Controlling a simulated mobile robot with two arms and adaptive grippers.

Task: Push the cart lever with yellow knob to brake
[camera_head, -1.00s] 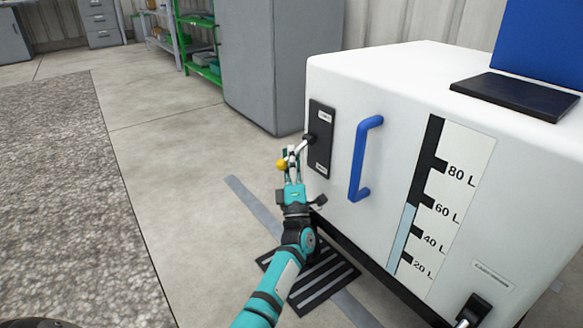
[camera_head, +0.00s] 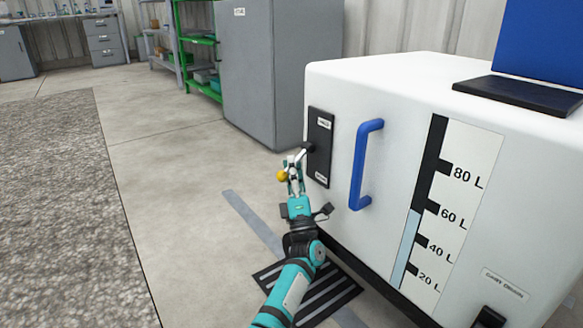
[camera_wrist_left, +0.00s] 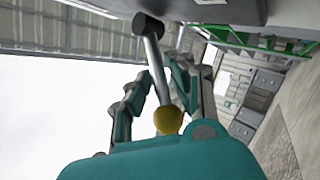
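The lever (camera_head: 300,157) comes out of a dark plate (camera_head: 320,165) on the white cart's front face (camera_head: 337,215). It slants down and left to its yellow knob (camera_head: 283,175). My left gripper (camera_head: 295,163) is at the lever, its fingers pointing up on either side of the rod. In the left wrist view the rod (camera_wrist_left: 154,62) runs between the two fingers (camera_wrist_left: 160,78), with the yellow knob (camera_wrist_left: 168,120) nearer the palm. The fingertips are close to the rod; whether they press on it is unclear. The plate's labels are too small to read. My right gripper is out of view.
A blue handle (camera_head: 363,165) stands out from the cart right of the plate, beside a litre gauge (camera_head: 463,205). A grey cabinet (camera_head: 265,75) and green shelf (camera_head: 197,40) stand behind. A striped floor mat (camera_head: 335,293) lies under my left arm. Floor to the left is clear.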

